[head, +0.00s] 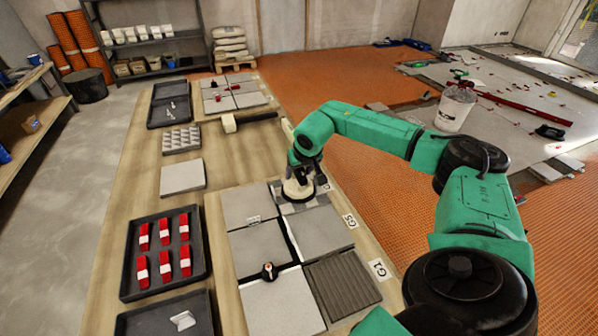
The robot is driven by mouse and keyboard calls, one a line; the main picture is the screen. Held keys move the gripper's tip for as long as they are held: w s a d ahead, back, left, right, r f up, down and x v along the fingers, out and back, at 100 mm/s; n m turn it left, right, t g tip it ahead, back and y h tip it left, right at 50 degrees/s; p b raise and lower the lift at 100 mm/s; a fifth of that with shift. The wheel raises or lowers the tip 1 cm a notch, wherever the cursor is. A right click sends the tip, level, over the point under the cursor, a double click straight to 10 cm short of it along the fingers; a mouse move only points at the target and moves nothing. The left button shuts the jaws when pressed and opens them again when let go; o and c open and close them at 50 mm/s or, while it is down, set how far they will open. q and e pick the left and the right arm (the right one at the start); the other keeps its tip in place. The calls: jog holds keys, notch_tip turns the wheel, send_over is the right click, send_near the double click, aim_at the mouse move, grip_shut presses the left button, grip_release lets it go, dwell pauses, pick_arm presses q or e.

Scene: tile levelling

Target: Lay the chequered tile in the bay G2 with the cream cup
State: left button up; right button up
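My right gripper (305,172) reaches down onto the cream cup (296,191) and appears shut on its top; the fingertips are partly hidden. A label that looks like G2 (351,221) stands beside the middle right place, where a plain grey tile (322,231) shows. The label beside the chequered tile is partly hidden. My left gripper is not in view.
A ribbed tile (343,286) lies beside label G1 (379,268). A tray of red-and-white pieces (128,280) and a loose tile (182,177) lie left. A white bucket (454,110) stands right.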

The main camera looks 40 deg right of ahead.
jog(key=b+v, duration=0.1)
jog(key=v, duration=1.3)
jog(key=shift+r+b, duration=0.25)
jog(key=shift+b, duration=0.05)
jog(key=shift+s, duration=0.1)
